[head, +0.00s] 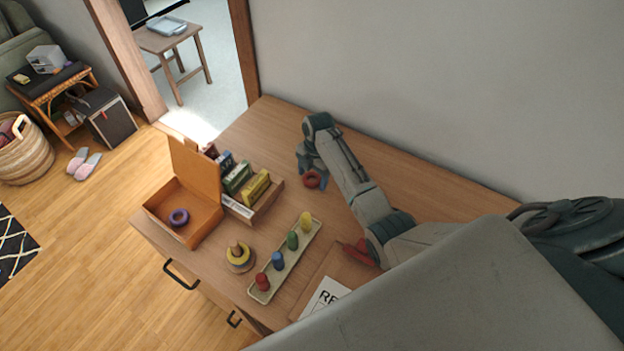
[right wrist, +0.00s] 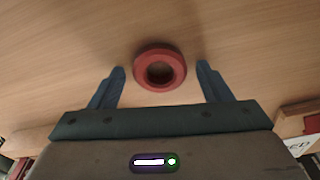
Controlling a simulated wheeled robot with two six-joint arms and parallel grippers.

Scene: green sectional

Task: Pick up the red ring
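The red ring (head: 312,179) lies flat on the wooden table near the wall side, and it also shows in the right wrist view (right wrist: 160,70). My right gripper (head: 306,166) is just above and beside the ring. In the right wrist view my right gripper (right wrist: 161,78) is open, with one finger on each side of the ring. The ring sits near the fingertips, with a gap to each finger, and nothing is held. My left gripper is not in view.
An open orange box (head: 205,207) holds a purple ring (head: 179,217). A peg (head: 239,257) with a yellow ring stands nearby. A tray (head: 287,267) carries several coloured pegs. A crate (head: 268,201) of small boxes is left of the gripper. The table (head: 440,170) beside the wall is clear.

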